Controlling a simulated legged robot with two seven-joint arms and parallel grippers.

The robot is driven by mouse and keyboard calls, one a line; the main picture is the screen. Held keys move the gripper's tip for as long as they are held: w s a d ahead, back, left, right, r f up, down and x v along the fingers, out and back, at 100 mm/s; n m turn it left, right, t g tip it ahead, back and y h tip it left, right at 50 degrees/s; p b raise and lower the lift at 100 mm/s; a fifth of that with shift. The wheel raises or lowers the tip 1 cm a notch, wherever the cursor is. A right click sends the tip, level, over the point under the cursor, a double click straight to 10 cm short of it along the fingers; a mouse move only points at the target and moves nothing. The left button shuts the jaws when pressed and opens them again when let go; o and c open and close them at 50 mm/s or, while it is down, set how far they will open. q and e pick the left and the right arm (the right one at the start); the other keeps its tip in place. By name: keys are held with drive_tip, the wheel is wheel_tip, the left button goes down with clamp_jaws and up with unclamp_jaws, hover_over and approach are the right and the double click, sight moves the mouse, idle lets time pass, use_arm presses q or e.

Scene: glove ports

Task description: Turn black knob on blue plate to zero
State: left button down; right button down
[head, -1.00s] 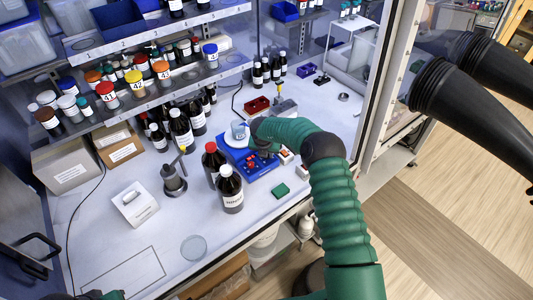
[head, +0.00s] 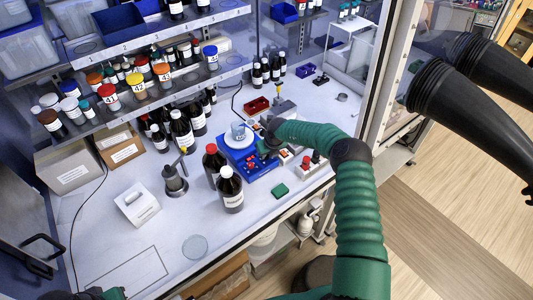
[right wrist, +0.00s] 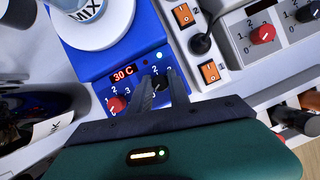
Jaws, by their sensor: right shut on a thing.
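The blue plate (head: 239,165) is a hot plate with a white round top (head: 239,139) and a beaker marked MIX (right wrist: 84,8). In the right wrist view its front (right wrist: 98,66) has a display reading 30 C (right wrist: 124,73), a red knob (right wrist: 117,104) to the left and the black knob (right wrist: 160,82) to the right. My right gripper (right wrist: 160,88) is shut on the black knob, with a dark finger on each side. The fingers cover much of the knob and its scale, so I cannot tell its setting. My right gripper (head: 266,150) hides the knob in the head view. Only a bit of my left arm shows at the bottom left.
A white power strip with orange switches (right wrist: 211,73) stands close right of the plate, with a grey box with a red knob (right wrist: 263,34) beyond. Brown bottles (head: 230,190) stand in front of the plate.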

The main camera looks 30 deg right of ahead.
drive_tip(key=shift+n, duration=0.3)
drive_tip(key=shift+d, duration=0.1)
drive_tip(key=c, duration=1.2)
unclamp_jaws()
drive_tip(key=shift+c, duration=0.2)
drive_tip(key=b+v, duration=0.3)
drive_tip(key=v, duration=1.3)
drive_tip(key=shift+s+r+b, duration=0.15)
drive_tip(key=shift+r+b, duration=0.15)
drive_tip(key=shift+d, duration=0.2)
